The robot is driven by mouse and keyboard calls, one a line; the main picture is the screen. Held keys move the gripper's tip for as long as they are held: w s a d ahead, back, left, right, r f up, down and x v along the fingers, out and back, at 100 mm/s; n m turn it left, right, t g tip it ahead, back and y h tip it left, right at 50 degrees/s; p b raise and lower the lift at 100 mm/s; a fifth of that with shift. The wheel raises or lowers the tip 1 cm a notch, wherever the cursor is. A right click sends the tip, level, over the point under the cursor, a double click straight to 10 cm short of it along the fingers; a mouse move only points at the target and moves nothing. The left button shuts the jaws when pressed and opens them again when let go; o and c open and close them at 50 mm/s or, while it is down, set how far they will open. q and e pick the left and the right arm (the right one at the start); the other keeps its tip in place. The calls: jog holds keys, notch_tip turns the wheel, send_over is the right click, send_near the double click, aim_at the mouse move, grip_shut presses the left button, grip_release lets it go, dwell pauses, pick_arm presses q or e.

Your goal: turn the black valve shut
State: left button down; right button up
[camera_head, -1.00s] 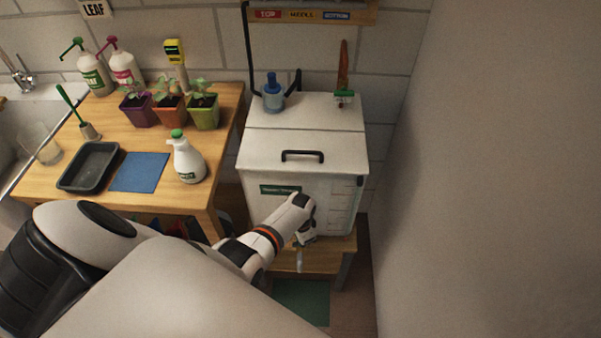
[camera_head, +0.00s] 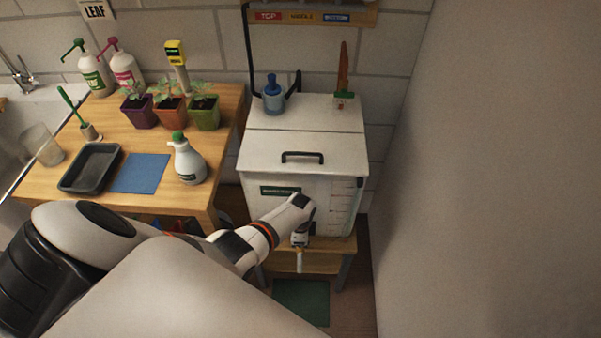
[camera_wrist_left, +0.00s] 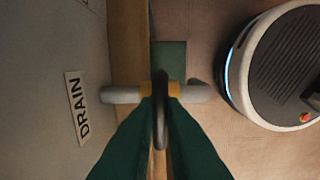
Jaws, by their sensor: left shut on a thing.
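The black valve (camera_wrist_left: 160,125) shows in the left wrist view as a narrow dark handle, seen nearly edge-on, at the brass-coloured fitting on a grey drain pipe (camera_wrist_left: 120,95). The pipe runs out from the tank wall beside a "DRAIN" label (camera_wrist_left: 77,108). My left gripper (camera_wrist_left: 160,100) has its green fingers on both sides of the handle and is shut on it. In the head view my left gripper (camera_head: 300,238) is low at the front of the white tank (camera_head: 275,160); the handle is hidden there. My right gripper is not in view.
The tank stands on a low wooden stand (camera_head: 325,262), with a green mat (camera_head: 302,300) on the floor below. A wooden table (camera_head: 225,135) with potted seedlings and a spray bottle (camera_head: 188,160) is at left. A bare wall (camera_head: 500,170) closes the right side.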

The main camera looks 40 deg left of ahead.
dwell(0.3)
pick_arm(q)
jog(key=c, duration=1.5)
grip_release()
notch_tip(320, 180, up, 12)
jog(key=p, duration=0.4)
